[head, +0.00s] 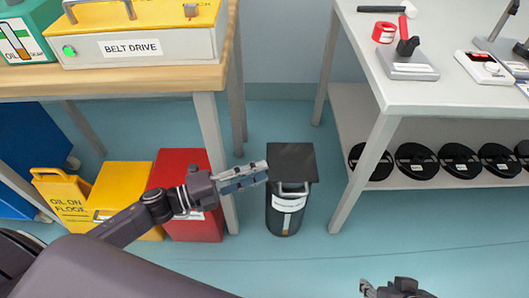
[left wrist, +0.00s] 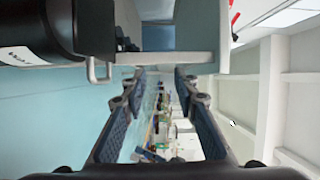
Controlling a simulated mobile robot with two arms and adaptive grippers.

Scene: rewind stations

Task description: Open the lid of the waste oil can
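The waste oil can (head: 286,219) is a black bin with a white label, standing on the floor between the two benches. Its flat square lid (head: 291,160) lies shut on top, with a metal bar handle (head: 292,189) at the front edge. My left gripper (head: 263,173) is just left of the lid, at about lid height. In the left wrist view its fingers (left wrist: 160,71) are spread with nothing between them. There the dark can (left wrist: 35,30) fills the upper left, and the handle (left wrist: 98,72) lies left of the fingers. My right gripper (head: 372,288) is partly cut off at the bottom edge.
A red bin (head: 190,229) and yellow containers (head: 118,190) stand left of the can. The belt drive bench leg (head: 214,150) is close behind my left arm. The white bench (head: 352,175) stands at right, with black reels (head: 416,160) on its shelf. Floor in front is clear.

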